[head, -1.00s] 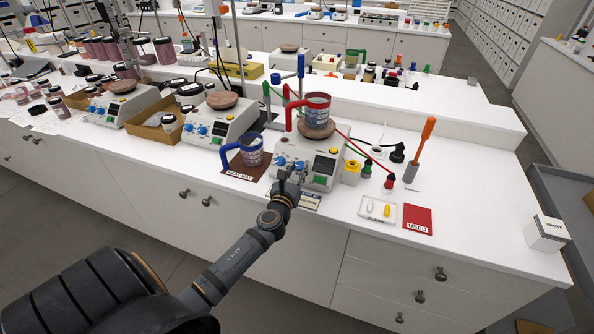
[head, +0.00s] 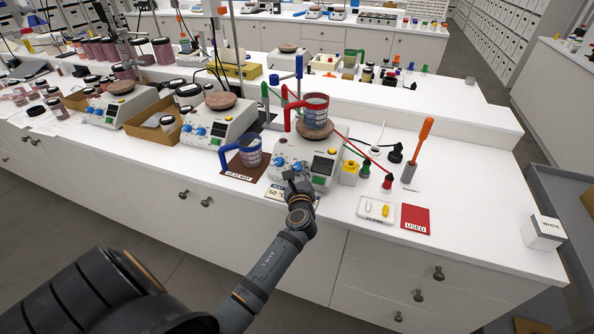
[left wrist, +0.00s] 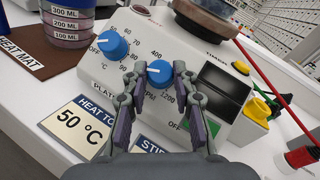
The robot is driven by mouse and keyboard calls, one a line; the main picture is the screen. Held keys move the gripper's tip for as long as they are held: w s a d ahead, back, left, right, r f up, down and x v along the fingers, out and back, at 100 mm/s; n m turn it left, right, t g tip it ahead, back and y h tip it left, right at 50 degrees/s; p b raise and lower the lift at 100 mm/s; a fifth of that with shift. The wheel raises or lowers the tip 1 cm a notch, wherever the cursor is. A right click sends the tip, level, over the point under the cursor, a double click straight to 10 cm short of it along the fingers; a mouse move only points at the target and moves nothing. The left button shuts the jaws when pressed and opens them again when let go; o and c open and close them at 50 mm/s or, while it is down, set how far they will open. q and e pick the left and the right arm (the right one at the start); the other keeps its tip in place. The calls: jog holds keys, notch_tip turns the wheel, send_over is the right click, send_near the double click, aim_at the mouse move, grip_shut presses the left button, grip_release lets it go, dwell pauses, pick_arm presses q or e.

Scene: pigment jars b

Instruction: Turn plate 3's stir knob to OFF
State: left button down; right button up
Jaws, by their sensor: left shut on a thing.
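Plate 3 (head: 325,183) is the white hotplate at the right of the row, with a wooden-looking round top. Its blue stir knob (left wrist: 158,70), beside the 400 and 1200 rpm marks, sits between my left gripper's fingertips (left wrist: 160,84) in the left wrist view. The gripper is shut on this knob; the fingers cover part of the scale and the plate's label. A pale mark shows on the knob, but its exact setting is hard to read. The blue heat knob (left wrist: 112,43) is free to its left. My left gripper (head: 294,180) reaches the plate's front in the head view.
A red-handled beaker (head: 316,112) stands on the plate. A blue-handled beaker (head: 250,152) stands on the brown heat mat (head: 237,173) to the left. Cards (left wrist: 83,124) lie in front.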

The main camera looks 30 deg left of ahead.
pick_arm(q)
jog(key=shift+w+d+r+n+g+y, duration=0.1)
jog(key=shift+n+g+y, duration=0.65)
jog(key=shift+n, duration=0.75)
jog(key=shift+n+g+p, duration=0.3)
jog(key=shift+g, duration=0.15)
jog(key=c, duration=1.1)
grip_release()
jog(key=shift+o, duration=0.2)
notch_tip(320, 180, up, 10)
